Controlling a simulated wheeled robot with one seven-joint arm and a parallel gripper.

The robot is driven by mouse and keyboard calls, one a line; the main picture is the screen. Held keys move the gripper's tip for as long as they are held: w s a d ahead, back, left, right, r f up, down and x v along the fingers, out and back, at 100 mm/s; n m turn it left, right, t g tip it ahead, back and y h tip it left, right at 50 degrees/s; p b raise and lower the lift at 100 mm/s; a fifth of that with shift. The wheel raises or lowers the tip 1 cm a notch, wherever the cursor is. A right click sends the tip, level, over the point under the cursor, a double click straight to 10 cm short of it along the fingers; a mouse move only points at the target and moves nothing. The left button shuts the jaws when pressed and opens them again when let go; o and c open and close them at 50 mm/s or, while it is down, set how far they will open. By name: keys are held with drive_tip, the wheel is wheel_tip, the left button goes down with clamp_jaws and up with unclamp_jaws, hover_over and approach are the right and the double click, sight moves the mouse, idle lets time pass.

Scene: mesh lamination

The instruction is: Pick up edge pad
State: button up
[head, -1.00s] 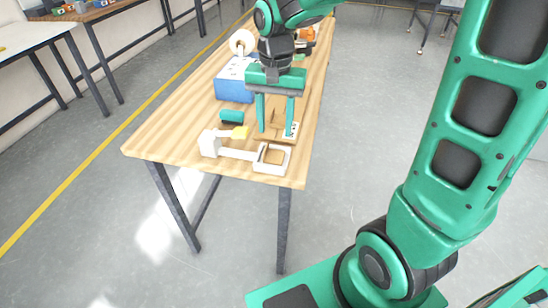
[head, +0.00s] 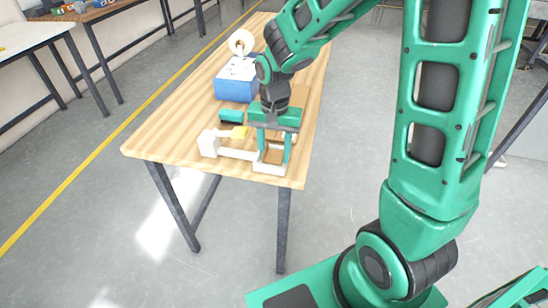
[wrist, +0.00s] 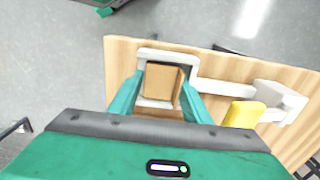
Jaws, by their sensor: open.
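A small brown block (wrist: 162,80), which may be the edge pad, shows inside a white square frame (wrist: 155,103) in the wrist view. In the head view the white frame (head: 269,169) is at the near right corner of the wooden table. My gripper (head: 274,160) is open, pointing down over the frame. In the wrist view its two teal fingers (wrist: 163,84) lie on either side of the brown block, apart from each other. Whether they touch the block or frame cannot be told. The head view partly hides the block behind the gripper.
A white bar joins the frame to a white upright block (head: 208,143). A yellow piece (head: 240,132) sits beside the bar, and a teal and black item (head: 231,116) lies behind. A blue box (head: 236,80) stands farther back. The table's front left is clear.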

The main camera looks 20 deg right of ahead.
drive_tip(key=c, duration=0.8)
drive_tip(key=shift+o, duration=0.2)
drive_tip(key=shift+r, duration=0.2)
